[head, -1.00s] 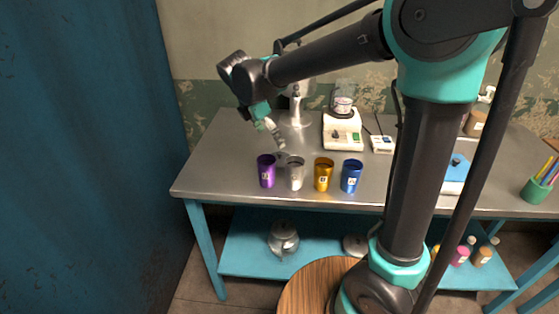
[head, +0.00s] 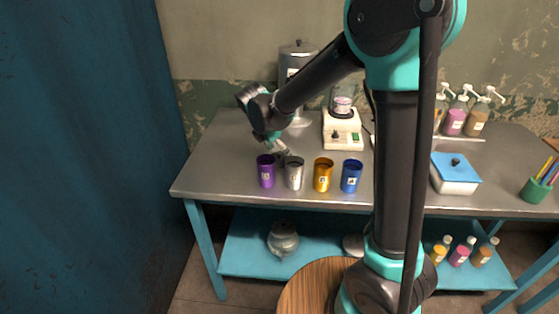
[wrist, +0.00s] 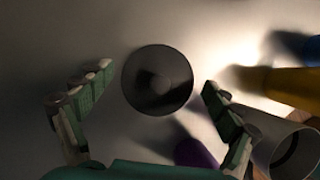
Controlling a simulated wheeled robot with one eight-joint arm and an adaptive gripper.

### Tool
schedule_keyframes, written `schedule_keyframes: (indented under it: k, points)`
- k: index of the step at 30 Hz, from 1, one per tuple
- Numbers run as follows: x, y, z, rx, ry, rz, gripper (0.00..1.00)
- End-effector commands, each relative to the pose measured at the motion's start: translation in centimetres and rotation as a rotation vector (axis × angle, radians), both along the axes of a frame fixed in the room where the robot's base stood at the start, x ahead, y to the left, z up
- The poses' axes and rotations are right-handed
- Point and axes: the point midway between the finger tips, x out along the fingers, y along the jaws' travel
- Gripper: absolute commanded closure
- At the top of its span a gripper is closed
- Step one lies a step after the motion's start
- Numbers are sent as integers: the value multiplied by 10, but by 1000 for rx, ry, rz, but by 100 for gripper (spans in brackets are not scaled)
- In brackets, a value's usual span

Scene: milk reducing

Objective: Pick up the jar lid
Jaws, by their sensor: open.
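The jar lid (wrist: 157,80) is a dark round disc with a raised middle in the wrist view. It lies on the grey tabletop, between and slightly beyond my fingertips. My gripper (wrist: 156,76) is open, one finger on each side of the lid with a gap to each. In the head view my gripper (head: 280,148) points down just behind the purple and silver cups. The lid cannot be made out clearly there.
A purple cup (head: 266,173), silver cup (head: 294,175), gold cup (head: 323,176) and blue cup (head: 352,177) stand in a row. The silver cup (wrist: 288,148) is close to my right finger. A white device (head: 342,130) and a tall metal container (head: 297,90) stand behind.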

Motion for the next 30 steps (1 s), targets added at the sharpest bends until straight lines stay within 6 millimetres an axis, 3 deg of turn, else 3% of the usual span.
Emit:
schedule_keyframes:
  k: [4, 16, 29, 30]
  points:
    - [0, 0, 0, 0, 0, 0, 12]
    - [0, 0, 0, 0, 0, 0, 60]
    - [0, 0, 1, 1, 0, -1, 61]
    - [0, 0, 2, 1, 0, -1, 66]
